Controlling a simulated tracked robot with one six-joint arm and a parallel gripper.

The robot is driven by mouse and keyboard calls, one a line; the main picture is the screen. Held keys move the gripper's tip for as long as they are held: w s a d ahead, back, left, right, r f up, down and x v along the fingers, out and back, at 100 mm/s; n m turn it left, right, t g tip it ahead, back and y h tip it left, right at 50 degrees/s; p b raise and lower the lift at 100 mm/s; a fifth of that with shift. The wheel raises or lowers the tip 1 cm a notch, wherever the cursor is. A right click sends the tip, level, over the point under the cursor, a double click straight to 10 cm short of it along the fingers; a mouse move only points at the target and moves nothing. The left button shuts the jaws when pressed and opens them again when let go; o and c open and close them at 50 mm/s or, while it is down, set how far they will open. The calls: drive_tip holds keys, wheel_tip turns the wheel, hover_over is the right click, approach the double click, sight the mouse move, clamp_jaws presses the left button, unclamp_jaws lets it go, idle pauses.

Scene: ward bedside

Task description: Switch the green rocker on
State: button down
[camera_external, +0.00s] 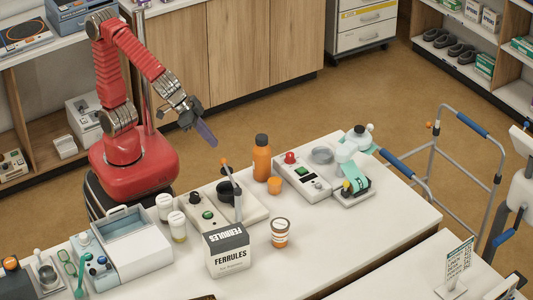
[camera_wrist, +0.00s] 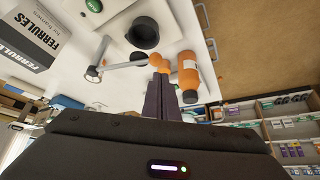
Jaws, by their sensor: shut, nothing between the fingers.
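A green rocker (camera_external: 303,171) sits on a pale control box (camera_external: 317,188) with a red mushroom button (camera_external: 290,157), right of the orange bottle on the table. Whether the rocker is on or off is too small to tell. My gripper (camera_external: 213,142) is shut and empty, raised in the air left of the orange bottle and well apart from the rocker. Its dark fingers also show in the wrist view (camera_wrist: 171,90), where the rocker cannot be made out.
Nearer are an upright orange-tipped lever (camera_external: 236,192), a black round dish (camera_external: 227,191), a round green button (camera_external: 207,214) and a FERRULES box (camera_external: 228,252). The table's front right is clear.

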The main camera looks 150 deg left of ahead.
drive_tip(key=w+a+f+n+g+y, duration=0.1)
drive_tip(key=w+a+n, duration=0.3)
drive_tip(key=a, duration=0.5)
drive_tip(key=w+a+f+n+y, duration=0.2)
drive_tip(key=w+a, duration=0.4)
drive_tip(key=a, duration=0.4)
drive_tip(key=shift+a+f+n+g+y, duration=0.35)
drive_tip(key=shift+f+n, duration=0.55)
drive_tip(key=shift+n, duration=0.3)
drive_tip(key=shift+f, duration=0.1)
